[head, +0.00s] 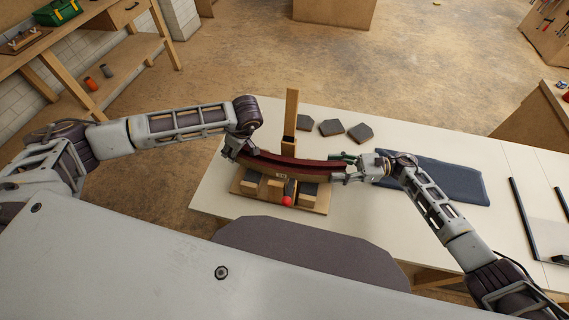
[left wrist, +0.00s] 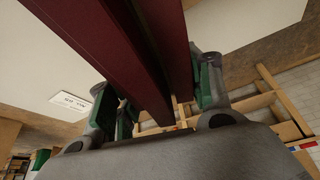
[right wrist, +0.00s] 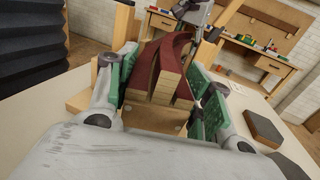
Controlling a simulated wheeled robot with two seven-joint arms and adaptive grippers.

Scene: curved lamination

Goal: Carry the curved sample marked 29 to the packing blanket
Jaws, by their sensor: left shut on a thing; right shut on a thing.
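The curved sample (head: 290,163) is a dark red bowed piece, held at both ends over a wooden stand (head: 318,205). I cannot read the number 29 on it. My left gripper (head: 240,150) is shut on its left end; in the left wrist view two red lengths (left wrist: 110,50) run between the green-padded fingers. My right gripper (head: 352,167) is shut on its right end; the right wrist view shows layered pale wood ends (right wrist: 165,88) between the pads. Whether the sample touches the stand is unclear. The packing blanket (head: 450,182), dark blue-grey, lies flat to the right, partly behind my right arm.
An upright wooden post (head: 291,115) rises behind the sample. Several dark grey blocks (head: 331,127) lie on the white table (head: 225,190) beyond it. A red knob (head: 287,201) is at the stand's front. A black frame (head: 525,215) lies at the table's right.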

